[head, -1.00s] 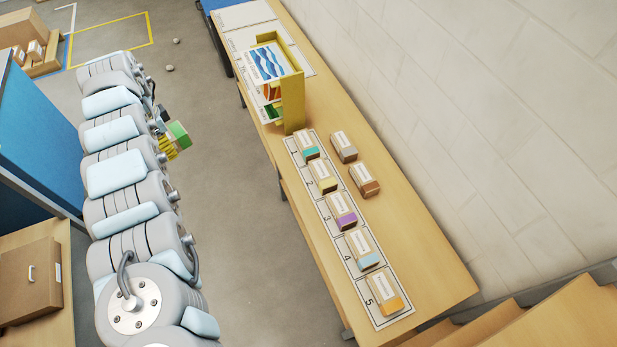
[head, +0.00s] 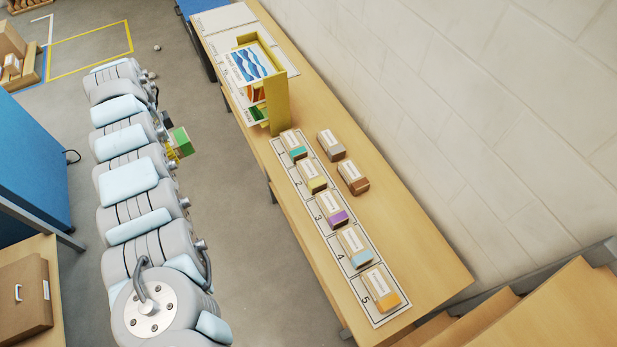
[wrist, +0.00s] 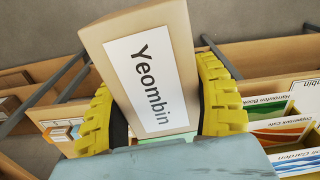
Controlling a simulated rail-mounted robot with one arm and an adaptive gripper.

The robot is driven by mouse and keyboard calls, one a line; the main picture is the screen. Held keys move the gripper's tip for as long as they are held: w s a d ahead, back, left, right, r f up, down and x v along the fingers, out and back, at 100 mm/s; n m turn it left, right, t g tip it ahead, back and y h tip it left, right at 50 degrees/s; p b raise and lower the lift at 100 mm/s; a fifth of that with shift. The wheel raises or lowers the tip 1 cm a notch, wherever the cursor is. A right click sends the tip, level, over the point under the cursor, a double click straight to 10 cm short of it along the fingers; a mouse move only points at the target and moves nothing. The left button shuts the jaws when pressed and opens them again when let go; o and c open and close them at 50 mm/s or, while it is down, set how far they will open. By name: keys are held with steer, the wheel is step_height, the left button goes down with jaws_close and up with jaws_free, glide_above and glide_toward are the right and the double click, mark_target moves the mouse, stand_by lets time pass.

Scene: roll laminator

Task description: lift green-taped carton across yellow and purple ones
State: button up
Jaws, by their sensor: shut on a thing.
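My gripper (head: 173,149) is shut on the green-taped carton (head: 181,141), held above the open floor left of the long table. In the wrist view the same carton (wrist: 150,75), with a white label reading "Yeombin", sits between the yellow fingers of my gripper (wrist: 160,100). A little green shows at its lower edge. The yellow-taped carton (head: 312,177) rests on space 2 of the numbered strip (head: 345,282). The purple-taped carton (head: 332,210) rests on space 3. My arm hides part of the gripper in the head view.
A teal-taped carton (head: 294,146) is on space 1, a light blue one (head: 354,245) on space 4 and an orange one (head: 380,288) on space 5. Grey (head: 331,145) and brown (head: 353,178) cartons stand beside the strip. A yellow holder (head: 278,105) rises beyond space 1.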

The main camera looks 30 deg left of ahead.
mark_target(188, 151)
steer(key=shift+w+d+f+m+b, duration=0.4)
steer(key=shift+w+d+f+m, duration=0.2)
steer(key=shift+w+d, duration=0.3)
steer(key=shift+w+d+f+m+b, duration=0.35)
steer(key=shift+w+d+f+m, duration=0.25)
steer(key=shift+w, duration=0.4)
steer(key=w+d+f+m+b, duration=0.2)
steer(key=w+d+f+m, duration=0.1)
steer(key=w+d, duration=0.3)
steer(key=shift+f+m, duration=0.3)
steer(key=shift+f, duration=0.2)
steer(key=shift+w+d+f+b, duration=0.2)
steer(key=shift+d+f+b, duration=0.05)
steer(key=shift+d+b, duration=0.1)
steer(key=shift+w+d+m, duration=0.15)
steer(key=shift+m, duration=0.15)
